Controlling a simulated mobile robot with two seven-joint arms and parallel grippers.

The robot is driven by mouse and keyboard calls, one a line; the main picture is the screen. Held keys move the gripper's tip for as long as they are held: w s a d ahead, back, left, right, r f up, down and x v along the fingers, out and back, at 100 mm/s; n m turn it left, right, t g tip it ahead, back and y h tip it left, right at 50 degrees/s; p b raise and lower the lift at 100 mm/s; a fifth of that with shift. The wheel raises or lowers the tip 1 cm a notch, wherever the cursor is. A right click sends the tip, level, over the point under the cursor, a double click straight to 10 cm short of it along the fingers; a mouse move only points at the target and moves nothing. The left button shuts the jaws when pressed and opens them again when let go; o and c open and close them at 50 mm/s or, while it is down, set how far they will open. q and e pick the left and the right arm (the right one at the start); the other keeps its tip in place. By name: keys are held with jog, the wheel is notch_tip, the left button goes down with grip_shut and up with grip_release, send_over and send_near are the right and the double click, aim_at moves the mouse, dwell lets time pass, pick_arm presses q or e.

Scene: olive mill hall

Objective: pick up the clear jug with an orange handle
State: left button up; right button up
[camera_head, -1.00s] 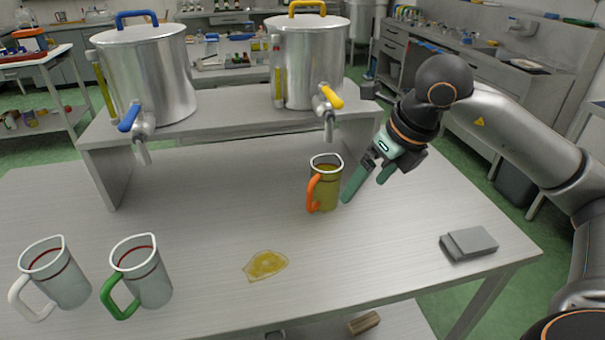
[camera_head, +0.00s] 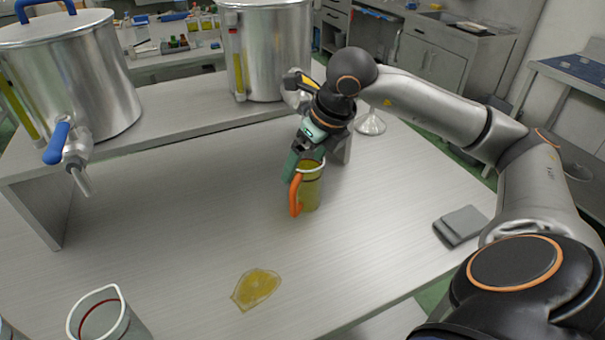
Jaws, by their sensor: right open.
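The clear jug with the orange handle (camera_head: 312,192) stands upright on the grey table and holds yellow-green liquid. Its orange handle (camera_head: 296,197) points left and towards me. My right gripper (camera_head: 304,163) is open at the jug's upper part, with its green fingers pointing down. One finger is at the left, just above the handle, and the other is by the rim. The gripper hides part of the rim, and I cannot tell whether the fingers touch the jug. My left gripper is not in view.
Two steel tanks, one with a blue tap (camera_head: 57,143), stand on a raised shelf (camera_head: 165,131) behind the jug. A yellow puddle (camera_head: 256,288) lies on the table in front.

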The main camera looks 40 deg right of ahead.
aim_at(297, 177)
jog(key=x, duration=0.6)
jog(key=shift+w+f, duration=0.15)
grip_shut()
dwell(0.7)
dwell(0.6)
